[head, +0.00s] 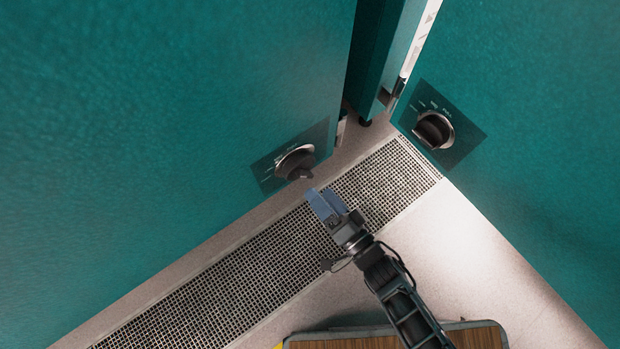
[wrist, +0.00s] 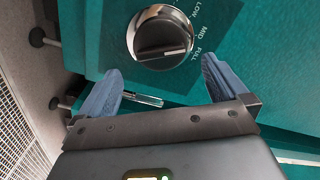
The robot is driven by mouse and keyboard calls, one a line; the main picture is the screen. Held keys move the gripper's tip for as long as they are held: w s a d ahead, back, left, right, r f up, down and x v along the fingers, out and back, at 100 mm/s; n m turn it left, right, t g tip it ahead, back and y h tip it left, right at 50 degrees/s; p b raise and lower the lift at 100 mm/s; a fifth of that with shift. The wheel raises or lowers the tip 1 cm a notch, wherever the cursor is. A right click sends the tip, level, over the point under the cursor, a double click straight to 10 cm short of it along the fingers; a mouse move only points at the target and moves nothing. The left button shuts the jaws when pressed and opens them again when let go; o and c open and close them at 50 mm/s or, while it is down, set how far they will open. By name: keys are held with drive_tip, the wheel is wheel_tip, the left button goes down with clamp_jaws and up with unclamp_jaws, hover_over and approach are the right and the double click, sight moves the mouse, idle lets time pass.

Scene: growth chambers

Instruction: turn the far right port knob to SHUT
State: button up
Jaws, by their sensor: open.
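Two dark round port knobs show in the head view. One knob (head: 296,163) is on the left teal chamber's lower corner, and one (head: 434,130) is on the right chamber. I cannot tell which the task calls far right. My gripper (head: 325,203) is just below and right of the left one, apart from it. In the wrist view a knob (wrist: 163,38) lies ahead, between and beyond the open, empty fingertips (wrist: 160,82). LOW, MID and FULL are readable beside it; its bar points right, near FULL. SHUT is not readable.
A metal floor grate (head: 240,280) runs diagonally below the left chamber. A narrow gap with a teal post (head: 380,60) separates the two chambers. A wood-topped surface (head: 480,337) is at the bottom. Pale floor (head: 460,240) lies clear right of the grate.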

sight(307, 177)
drive_tip(key=shift+b+x, duration=0.9)
drive_tip(key=shift+x, duration=2.2)
drive_tip(key=c, duration=0.8)
drive_tip(key=shift+n, duration=0.3)
drive_tip(key=n, duration=0.5)
drive_tip(key=shift+n, duration=0.3)
drive_tip(key=n+b, duration=0.1)
drive_tip(key=n, duration=0.4)
drive_tip(key=shift+s+n, duration=0.1)
drive_tip(key=shift+n, duration=0.2)
drive_tip(key=o, duration=0.8)
